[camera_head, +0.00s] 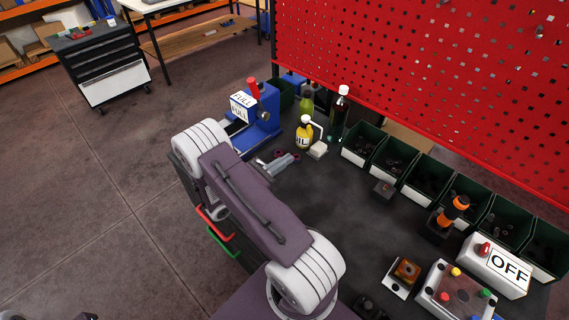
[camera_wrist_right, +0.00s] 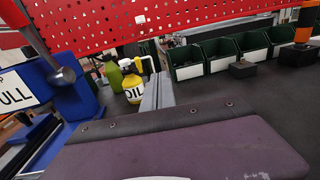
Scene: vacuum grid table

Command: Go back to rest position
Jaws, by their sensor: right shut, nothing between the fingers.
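My right arm reaches up from the bottom middle of the head view, its purple link and white joints over the table's left part. My right gripper (camera_head: 284,163) is past the upper joint, above the dark tabletop (camera_head: 330,205). Its grey fingers are together and empty. They also show in the right wrist view (camera_wrist_right: 158,90), partly hidden behind a purple link. My left gripper is not visible; only unclear dark slivers show at the bottom left edge.
Green bins (camera_head: 395,157) line the back under a red pegboard (camera_head: 420,70). A dark bottle (camera_head: 338,115) stands by the OIL bottle. An OFF switch box (camera_head: 493,265) and a button box (camera_head: 455,295) are at right. The table's middle is mostly clear.

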